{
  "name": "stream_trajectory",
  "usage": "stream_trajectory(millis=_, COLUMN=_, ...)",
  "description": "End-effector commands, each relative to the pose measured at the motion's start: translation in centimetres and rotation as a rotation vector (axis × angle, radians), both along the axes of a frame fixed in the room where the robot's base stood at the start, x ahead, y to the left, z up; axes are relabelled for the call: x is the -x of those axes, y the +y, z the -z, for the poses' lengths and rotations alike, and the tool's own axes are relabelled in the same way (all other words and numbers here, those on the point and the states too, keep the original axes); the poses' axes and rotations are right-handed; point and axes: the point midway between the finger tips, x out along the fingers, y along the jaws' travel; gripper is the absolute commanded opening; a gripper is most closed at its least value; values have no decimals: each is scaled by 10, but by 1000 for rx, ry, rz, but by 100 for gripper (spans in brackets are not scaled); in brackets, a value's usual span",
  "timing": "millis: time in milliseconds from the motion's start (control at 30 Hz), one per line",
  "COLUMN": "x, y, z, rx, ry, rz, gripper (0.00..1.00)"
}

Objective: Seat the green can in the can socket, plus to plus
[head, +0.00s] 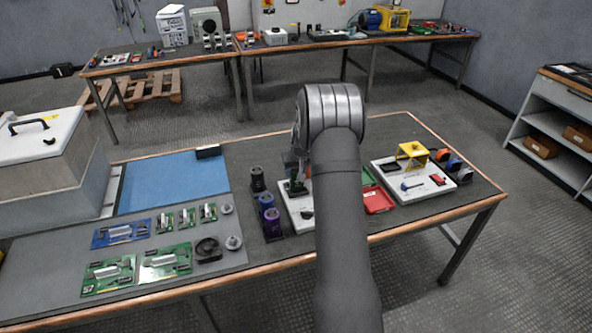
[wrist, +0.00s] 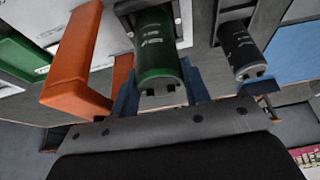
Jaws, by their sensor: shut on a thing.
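The green can (wrist: 158,50) shows in the wrist view with white marks on its side and dark prongs or slots at its near end. My gripper (wrist: 160,82) is shut on it, with a blue finger on each side. In the head view my gripper (head: 298,178) is over the white board (head: 296,214), mostly hidden by my arm. The can socket cannot be made out; the arm covers much of that board. I cannot tell whether the can touches anything below, nor where its plus mark is.
An orange block-like part (wrist: 78,65) stands close left of the can, and a black can (wrist: 240,50) to its right. Black, blue (head: 266,200) and purple (head: 272,219) cans stand left of the board. A red tray (head: 378,200) and another white board (head: 425,190) are right.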

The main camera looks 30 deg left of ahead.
Motion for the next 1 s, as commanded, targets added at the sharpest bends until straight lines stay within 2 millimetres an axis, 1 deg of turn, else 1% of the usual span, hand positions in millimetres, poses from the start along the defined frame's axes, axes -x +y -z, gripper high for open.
stream_trajectory(millis=300, x=0, y=0, z=3, rx=0, ry=0, rz=0, gripper=12)
stream_trajectory(millis=333, x=0, y=0, z=3, rx=-1, ry=-1, rz=0, gripper=45)
stream_trajectory(millis=433, x=0, y=0, z=3, rx=-1, ry=-1, rz=0, gripper=64)
stream_trajectory(millis=467, x=0, y=0, z=3, rx=-1, ry=-1, rz=0, gripper=68)
stream_trajectory(millis=800, x=-1, y=-1, z=3, rx=0, ry=0, rz=1, gripper=68)
stream_trajectory(millis=867, x=-1, y=-1, z=1, rx=0, ry=0, rz=1, gripper=68)
stream_trajectory(millis=1000, x=-2, y=-1, z=-11, rx=-1, ry=-3, rz=1, gripper=68)
